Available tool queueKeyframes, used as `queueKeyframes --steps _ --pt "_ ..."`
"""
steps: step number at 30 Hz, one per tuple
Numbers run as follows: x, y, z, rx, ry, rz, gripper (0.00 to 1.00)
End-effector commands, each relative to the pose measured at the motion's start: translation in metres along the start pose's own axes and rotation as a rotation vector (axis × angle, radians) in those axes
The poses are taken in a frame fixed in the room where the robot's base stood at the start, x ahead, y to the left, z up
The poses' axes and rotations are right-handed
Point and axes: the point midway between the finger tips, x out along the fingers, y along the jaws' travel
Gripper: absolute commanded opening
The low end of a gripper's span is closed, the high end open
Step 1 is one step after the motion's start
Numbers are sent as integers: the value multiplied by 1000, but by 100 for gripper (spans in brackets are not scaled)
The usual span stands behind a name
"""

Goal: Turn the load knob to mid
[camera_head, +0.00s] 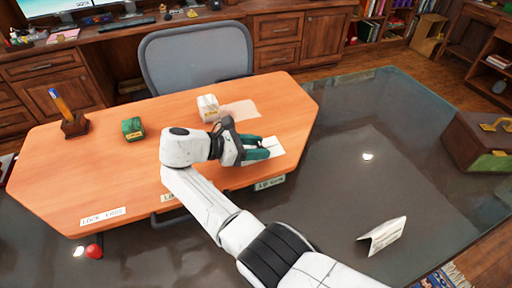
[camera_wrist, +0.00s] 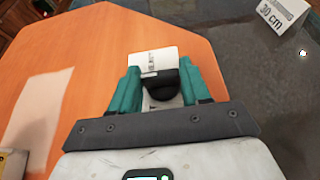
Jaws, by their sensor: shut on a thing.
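The load knob (camera_wrist: 162,90) is dark and rounded. In the wrist view it sits between the green fingers of my gripper (camera_wrist: 160,88), which are shut on it. A white label plate (camera_wrist: 155,60) with small print lies just beyond the knob. In the head view my gripper (camera_head: 262,148) is low over the right part of the orange table, and a white plate (camera_head: 272,146) shows beside its fingers. The knob is hidden there by the gripper. I cannot read the knob's setting or its label.
On the orange table (camera_head: 75,165) stand a green block (camera_head: 133,129), a white block (camera_head: 208,107) and a pen holder (camera_head: 75,125). A grey chair (camera_head: 195,62) stands behind. A folded card (camera_head: 383,234) is on the dark surface.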

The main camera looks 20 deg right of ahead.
Motion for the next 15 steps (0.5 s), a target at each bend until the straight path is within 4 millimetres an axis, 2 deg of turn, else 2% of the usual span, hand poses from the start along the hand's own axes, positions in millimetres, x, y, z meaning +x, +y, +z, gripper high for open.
queueKeyframes --steps 6,7,14,15 --pt "1 0 -2 -3 3 0 16" --pt "1 0 -2 -3 4 0 50" --pt "0 0 -1 -2 2 1 72" --pt "0 0 -1 -2 2 1 72"
